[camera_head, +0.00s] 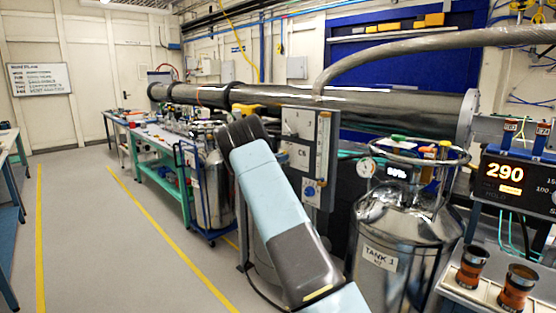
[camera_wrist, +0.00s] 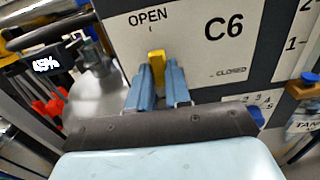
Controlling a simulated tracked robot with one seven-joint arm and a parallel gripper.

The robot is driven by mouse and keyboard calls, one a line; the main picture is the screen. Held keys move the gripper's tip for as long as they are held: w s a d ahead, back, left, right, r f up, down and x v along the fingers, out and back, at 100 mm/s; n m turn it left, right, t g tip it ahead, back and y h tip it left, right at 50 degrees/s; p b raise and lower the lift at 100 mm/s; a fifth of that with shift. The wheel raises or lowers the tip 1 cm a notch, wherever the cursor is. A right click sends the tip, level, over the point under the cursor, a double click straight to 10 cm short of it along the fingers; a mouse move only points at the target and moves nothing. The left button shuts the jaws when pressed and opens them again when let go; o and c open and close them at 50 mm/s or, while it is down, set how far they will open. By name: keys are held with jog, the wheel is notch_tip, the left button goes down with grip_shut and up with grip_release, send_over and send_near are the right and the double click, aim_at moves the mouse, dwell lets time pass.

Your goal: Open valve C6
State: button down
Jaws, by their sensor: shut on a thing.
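The C6 panel (camera_wrist: 205,45) fills the upper part of the wrist view, with OPEN printed at the top and CLOSED at the lower right. The yellow valve handle (camera_wrist: 156,60) stands nearly upright, its tip just under the OPEN mark. My gripper (camera_wrist: 159,80) has its two blue fingers either side of the handle and is shut on it. The lower part of the handle is hidden between the fingers. In the head view the C6 panel (camera_head: 299,152) stands at the centre, partly behind my arm, and my gripper is hidden there.
A steel tank (camera_head: 407,225) marked TANK 1 stands right of the panel, with a gauge (camera_head: 366,167) on top. A large pipe (camera_head: 380,105) runs behind. A blue cart (camera_head: 193,195) with a cylinder stands left. The floor (camera_head: 95,240) further left is clear.

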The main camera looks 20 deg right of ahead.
jog(key=shift+s+d+f, duration=0.2)
jog(key=shift+d+f, duration=0.05)
jog(key=shift+f, duration=0.3)
jog(key=c, duration=1.4)
grip_release()
jog(key=o, duration=0.3)
jog(key=shift+w+a+r, duration=0.1)
jog(key=shift+w+r, duration=0.05)
jog(key=shift+r, duration=0.1)
jog(key=shift+o, duration=0.2)
jog(key=v, duration=1.4)
jog(key=shift+w, duration=0.1)
